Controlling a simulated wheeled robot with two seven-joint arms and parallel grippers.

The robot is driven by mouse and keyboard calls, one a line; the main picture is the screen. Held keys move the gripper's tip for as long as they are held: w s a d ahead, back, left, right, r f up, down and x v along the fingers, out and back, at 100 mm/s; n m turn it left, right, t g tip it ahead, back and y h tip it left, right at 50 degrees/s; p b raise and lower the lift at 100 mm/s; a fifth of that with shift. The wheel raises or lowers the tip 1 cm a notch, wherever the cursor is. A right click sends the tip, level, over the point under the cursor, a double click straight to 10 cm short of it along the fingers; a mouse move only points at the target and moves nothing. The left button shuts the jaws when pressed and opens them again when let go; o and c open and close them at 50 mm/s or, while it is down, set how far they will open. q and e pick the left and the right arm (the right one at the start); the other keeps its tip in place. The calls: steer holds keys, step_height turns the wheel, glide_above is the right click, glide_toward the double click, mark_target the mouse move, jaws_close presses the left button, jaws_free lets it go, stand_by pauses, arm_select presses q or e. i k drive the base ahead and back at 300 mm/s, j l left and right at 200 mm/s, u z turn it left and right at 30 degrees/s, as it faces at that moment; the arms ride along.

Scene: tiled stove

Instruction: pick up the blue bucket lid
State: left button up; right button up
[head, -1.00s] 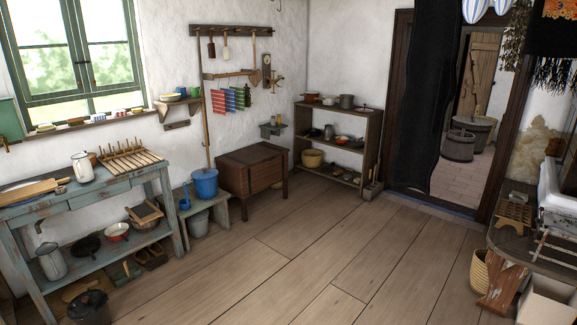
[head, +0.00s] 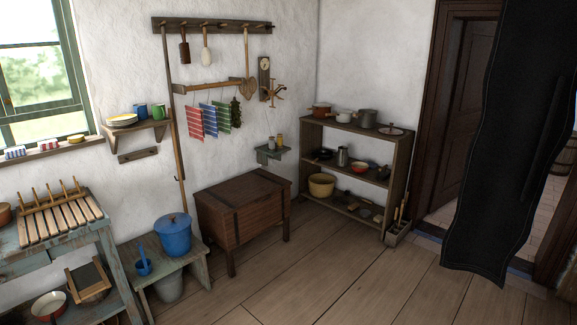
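The blue bucket (head: 174,239) stands on a low grey-green bench, left of the brown wooden chest. Its blue lid (head: 172,221) lies on top of it, with a small knob in the middle. A smaller blue pot with an upright handle (head: 143,266) stands beside it on the left of the bench. Neither of my grippers shows in the head view.
The low bench (head: 192,268) has a grey bucket (head: 170,287) beneath it. The wooden chest (head: 243,212) stands close on the right, the worktable (head: 70,238) on the left. The floor (head: 300,280) in front is clear. A shelf unit (head: 402,170) stands farther right.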

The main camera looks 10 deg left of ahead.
mark_target(172, 222)
steer(key=i+l, duration=0.1)
steer(key=i, duration=2.2)
steer(key=i+l+u, duration=0.1)
steer(key=i+u, duration=0.4)
steer(key=i+l+u, duration=0.45)
steer(key=i, duration=0.2)
steer(key=i+l+u, duration=1)
steer(key=k+l, duration=0.05)
steer(key=k, duration=0.05)
